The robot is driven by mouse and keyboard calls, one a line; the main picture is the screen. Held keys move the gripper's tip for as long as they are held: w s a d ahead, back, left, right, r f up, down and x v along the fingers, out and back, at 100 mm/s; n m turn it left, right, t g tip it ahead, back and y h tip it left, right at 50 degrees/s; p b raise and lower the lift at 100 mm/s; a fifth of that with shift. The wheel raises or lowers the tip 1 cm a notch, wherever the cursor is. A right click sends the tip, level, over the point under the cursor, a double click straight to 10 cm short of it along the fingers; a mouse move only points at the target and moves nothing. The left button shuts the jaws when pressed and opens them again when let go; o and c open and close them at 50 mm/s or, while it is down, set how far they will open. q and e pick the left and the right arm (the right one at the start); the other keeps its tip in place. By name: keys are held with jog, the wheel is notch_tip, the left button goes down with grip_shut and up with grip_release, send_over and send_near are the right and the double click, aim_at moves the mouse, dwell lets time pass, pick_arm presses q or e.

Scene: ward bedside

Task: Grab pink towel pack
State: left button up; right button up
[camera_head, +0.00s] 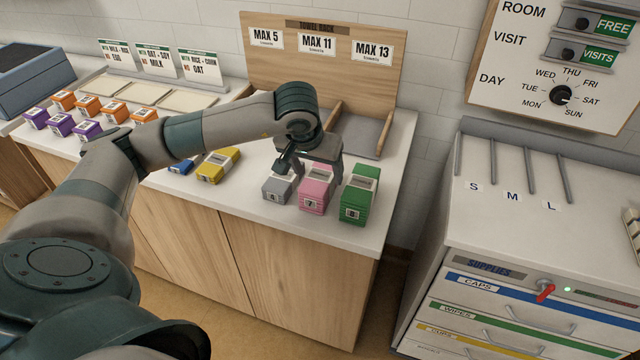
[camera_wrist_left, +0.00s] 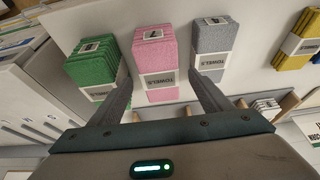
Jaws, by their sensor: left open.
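The pink towel pack (camera_head: 316,188) stands near the counter's front edge, with a white band and the number 7. It also shows in the left wrist view (camera_wrist_left: 154,55), between the two fingers. My left gripper (camera_head: 309,178) is open above and around the pink pack, and I cannot tell whether the fingers touch it. The grey pack (camera_head: 277,188), numbered 6, stands just left of the pink one. The green pack (camera_head: 357,194), numbered 8, stands just right of it. My right gripper is not in view.
A wooden towel rack (camera_head: 320,62) with slots marked MAX 5, 11 and 13 stands behind. Yellow (camera_head: 218,165) and blue (camera_head: 182,166) packs lie to the left. A white supplies cabinet (camera_head: 520,230) stands at the right, across a gap from the counter (camera_head: 290,232).

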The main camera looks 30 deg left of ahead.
aim_at(319, 177)
pick_arm(q)
jog(key=shift+w+f+p, duration=0.2)
jog(key=shift+f+p, duration=0.35)
jog(key=shift+p, duration=0.1)
jog(key=p+x, duration=0.1)
jog(key=x, duration=0.2)
jog(key=shift+p, duration=0.3)
jog(key=shift+w+f, duration=0.15)
jog(key=shift+f, duration=0.25)
jog(key=shift+f+b, duration=0.3)
jog(key=shift+b, duration=0.3)
dwell(0.3)
jog(key=c, duration=1.3)
